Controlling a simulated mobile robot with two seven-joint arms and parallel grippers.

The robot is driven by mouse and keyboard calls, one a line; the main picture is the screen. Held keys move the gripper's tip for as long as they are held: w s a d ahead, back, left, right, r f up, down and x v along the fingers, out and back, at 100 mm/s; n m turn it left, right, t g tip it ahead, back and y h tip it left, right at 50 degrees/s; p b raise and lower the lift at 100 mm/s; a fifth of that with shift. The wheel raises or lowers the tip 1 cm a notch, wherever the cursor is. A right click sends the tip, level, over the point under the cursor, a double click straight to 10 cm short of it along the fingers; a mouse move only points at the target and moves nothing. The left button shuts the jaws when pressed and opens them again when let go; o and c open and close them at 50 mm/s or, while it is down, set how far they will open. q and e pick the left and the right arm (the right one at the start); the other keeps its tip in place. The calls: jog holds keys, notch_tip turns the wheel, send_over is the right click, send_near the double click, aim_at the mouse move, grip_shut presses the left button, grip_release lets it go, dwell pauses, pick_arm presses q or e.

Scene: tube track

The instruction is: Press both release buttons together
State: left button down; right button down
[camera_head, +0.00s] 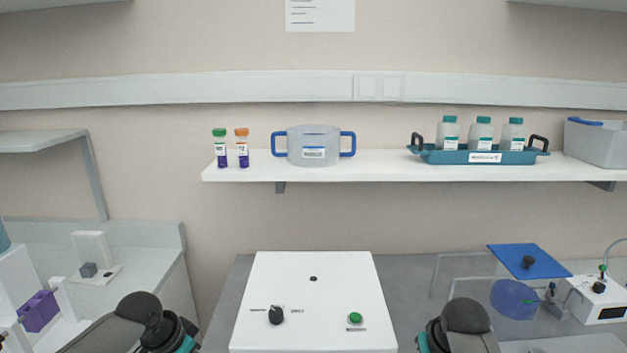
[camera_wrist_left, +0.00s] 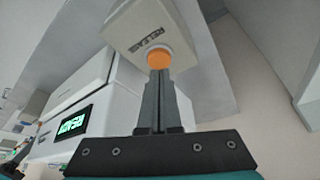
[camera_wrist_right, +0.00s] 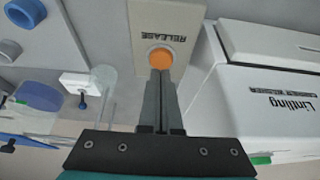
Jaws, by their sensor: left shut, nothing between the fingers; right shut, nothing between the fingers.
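In the left wrist view an orange release button (camera_wrist_left: 158,58) sits on a pale box marked RELEASE (camera_wrist_left: 135,28). My left gripper (camera_wrist_left: 157,74) is shut and empty, its tips at the lower edge of that button. In the right wrist view a second orange button (camera_wrist_right: 160,58) sits on another pale box marked RELEASE (camera_wrist_right: 165,22). My right gripper (camera_wrist_right: 160,74) is shut and empty, its tips at the lower edge of this button. In both views I cannot tell whether the tips touch. The head view shows neither the buttons nor the fingertips.
A white machine (camera_head: 312,290) with a black knob (camera_head: 276,315) and a green button (camera_head: 355,318) stands between my arms. A clear enclosure with a blue lid (camera_head: 528,260) is at the right. A wall shelf (camera_head: 380,165) holds tubes, a clear pot and a bottle tray.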

pick_arm(q)
jog(key=shift+f, duration=0.55)
dwell(0.8)
jog(key=shift+r, duration=0.1)
dwell(0.4)
pick_arm(e)
jog(key=shift+f, duration=0.55)
dwell(0.3)
jog(key=shift+r, duration=0.15)
dwell(0.5)
